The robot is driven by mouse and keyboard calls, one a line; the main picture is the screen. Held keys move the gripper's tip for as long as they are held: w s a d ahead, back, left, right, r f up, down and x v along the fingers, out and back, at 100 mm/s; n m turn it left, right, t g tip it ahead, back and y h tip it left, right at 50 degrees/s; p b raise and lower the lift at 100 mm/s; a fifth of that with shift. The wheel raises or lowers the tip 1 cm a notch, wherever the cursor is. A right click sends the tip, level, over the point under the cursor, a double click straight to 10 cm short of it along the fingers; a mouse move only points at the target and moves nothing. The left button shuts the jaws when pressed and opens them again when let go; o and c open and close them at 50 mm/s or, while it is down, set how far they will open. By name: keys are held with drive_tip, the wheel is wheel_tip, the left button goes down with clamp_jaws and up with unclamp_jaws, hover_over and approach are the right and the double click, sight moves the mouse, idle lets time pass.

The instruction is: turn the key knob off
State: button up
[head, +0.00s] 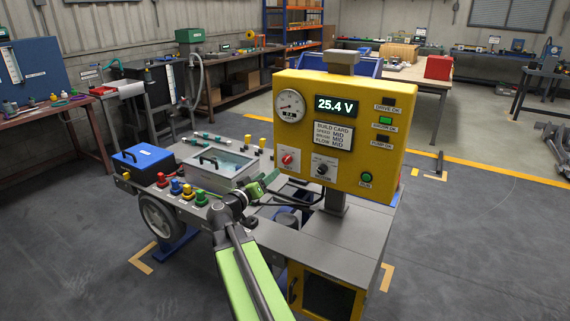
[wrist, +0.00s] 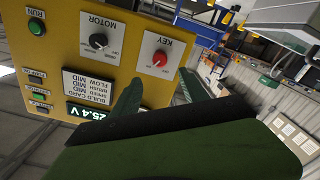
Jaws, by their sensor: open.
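The red key knob (head: 287,159) sits on a white plate at the lower left of the yellow panel (head: 388,165). In the wrist view, which shows the panel upside down, the red knob (wrist: 159,58) is on the plate marked KEY. Its pointer setting is too small to tell. My gripper (head: 268,182) is below and left of the knob in the head view. In the wrist view its two green fingers (wrist: 161,80) are apart and empty, with their tips near the knob's plate. I see no contact with the knob.
The black motor knob (head: 322,170) sits close beside the key knob, to its right. The display (head: 336,105) reads 25.4 V. One green lamp (head: 386,121) is lit. A clear-lidded box (head: 218,168) and several coloured knobs stand on the cart left of the panel.

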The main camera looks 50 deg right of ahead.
sight(285, 161)
drive_tip(key=x, duration=1.2)
drive_tip(key=shift+c, duration=0.4)
clamp_jaws()
